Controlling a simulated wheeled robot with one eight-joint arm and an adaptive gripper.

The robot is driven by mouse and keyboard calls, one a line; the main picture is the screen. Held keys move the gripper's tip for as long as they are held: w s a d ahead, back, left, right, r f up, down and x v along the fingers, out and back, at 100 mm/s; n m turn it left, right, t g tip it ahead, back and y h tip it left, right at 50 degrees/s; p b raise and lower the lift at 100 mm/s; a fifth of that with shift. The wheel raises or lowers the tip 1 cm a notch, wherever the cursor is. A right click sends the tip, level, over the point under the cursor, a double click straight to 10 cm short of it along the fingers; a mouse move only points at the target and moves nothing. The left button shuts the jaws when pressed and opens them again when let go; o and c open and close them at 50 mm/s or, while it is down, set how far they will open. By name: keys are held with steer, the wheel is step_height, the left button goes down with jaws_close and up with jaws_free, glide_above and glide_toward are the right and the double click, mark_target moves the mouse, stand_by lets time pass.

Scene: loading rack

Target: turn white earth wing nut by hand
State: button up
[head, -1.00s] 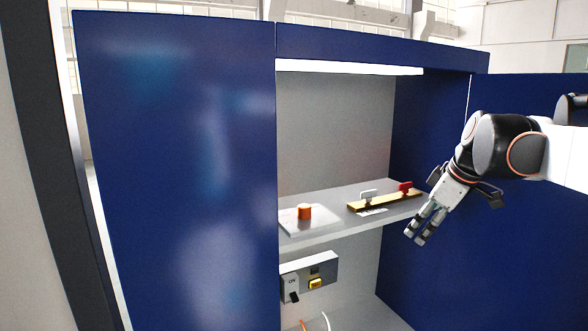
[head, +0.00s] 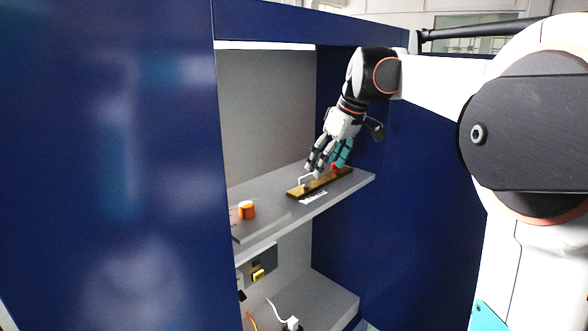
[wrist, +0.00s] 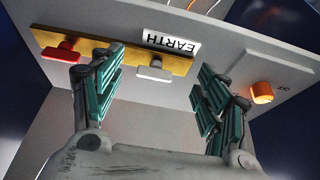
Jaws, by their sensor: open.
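The white wing nut (wrist: 154,73) stands on a brass bar (wrist: 110,53) beside a label reading EARTH (wrist: 172,43). In the wrist view it lies between my gripper's two spread fingers, with a gap on each side; the gap on the left is smaller. In the head view the white wing nut (head: 306,180) shows just below and left of my gripper (head: 328,160), partly hidden by the fingers. My gripper is open and empty over the bar. A red wing nut (wrist: 62,52) stands on the same bar, just left of the left finger in the wrist view.
The bar lies on a grey shelf (head: 328,199) inside a blue cabinet. An orange knob (head: 247,210) sits on a plate to the left. Blue walls (head: 384,200) close in on the right. Below are a yellow switch (head: 258,274) and cables.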

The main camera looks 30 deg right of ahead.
glide_above(307, 175)
steer(key=s, duration=0.2)
steer(key=shift+d+f+p, duration=0.25)
steer(key=shift+d+p, duration=0.1)
steer(key=shift+p, duration=0.1)
steer(key=x, duration=0.3)
steer(key=shift+f, duration=0.25)
steer(key=shift+w+f, duration=0.2)
steer(key=shift+f, duration=0.25)
